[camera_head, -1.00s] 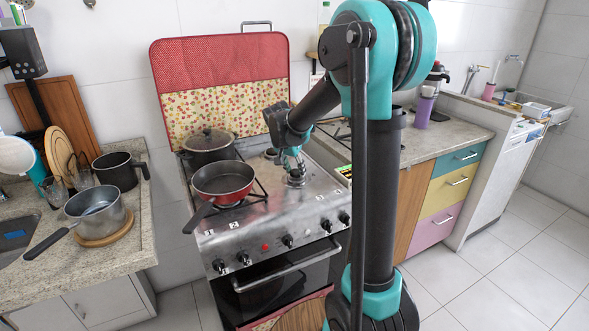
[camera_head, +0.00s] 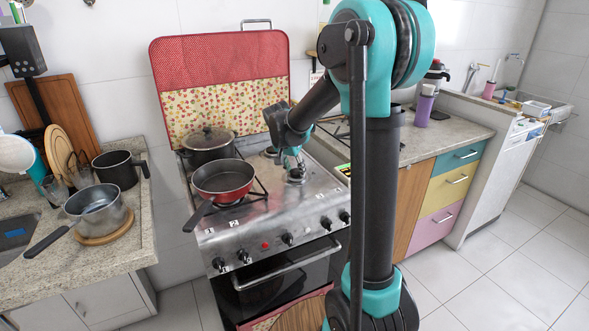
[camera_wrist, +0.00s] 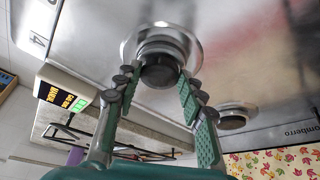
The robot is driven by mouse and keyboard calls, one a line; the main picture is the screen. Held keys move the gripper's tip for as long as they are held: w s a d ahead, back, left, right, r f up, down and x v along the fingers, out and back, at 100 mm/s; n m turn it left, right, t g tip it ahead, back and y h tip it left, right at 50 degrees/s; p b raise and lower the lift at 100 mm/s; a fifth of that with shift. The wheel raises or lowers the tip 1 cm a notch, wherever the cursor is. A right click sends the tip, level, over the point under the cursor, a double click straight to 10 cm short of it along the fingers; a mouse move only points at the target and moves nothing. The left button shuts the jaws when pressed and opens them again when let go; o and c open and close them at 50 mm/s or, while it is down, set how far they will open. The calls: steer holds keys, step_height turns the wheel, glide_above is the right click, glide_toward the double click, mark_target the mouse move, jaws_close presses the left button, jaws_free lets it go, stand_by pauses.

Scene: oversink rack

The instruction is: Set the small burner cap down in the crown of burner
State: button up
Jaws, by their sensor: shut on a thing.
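My gripper (camera_head: 293,163) reaches down over the front right burner of the stove. In the wrist view my gripper (camera_wrist: 157,84) has its two green-padded fingers on either side of a dark round burner cap (camera_wrist: 160,74), and it is shut on this cap. The cap is at the burner (camera_wrist: 188,47), in front of its shiny round base. I cannot tell whether the cap sits flat in the crown, because the cap and fingers hide the contact. In the head view the burner (camera_head: 296,178) shows just below the fingers, and the cap is too small to make out.
A red frying pan (camera_head: 223,181) stands on the front left burner, and a dark lidded pot (camera_head: 208,148) behind it. Another burner (camera_wrist: 234,117) shows in the wrist view. A red patterned stove cover (camera_head: 222,85) rises behind the stove. The steel top around the burner is clear.

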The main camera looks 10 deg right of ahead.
steer(key=o, duration=1.2)
steer(key=shift+o, duration=0.2)
steer(key=o, duration=0.5)
steer(key=shift+r, duration=0.1)
steer(key=shift+r, duration=3.45)
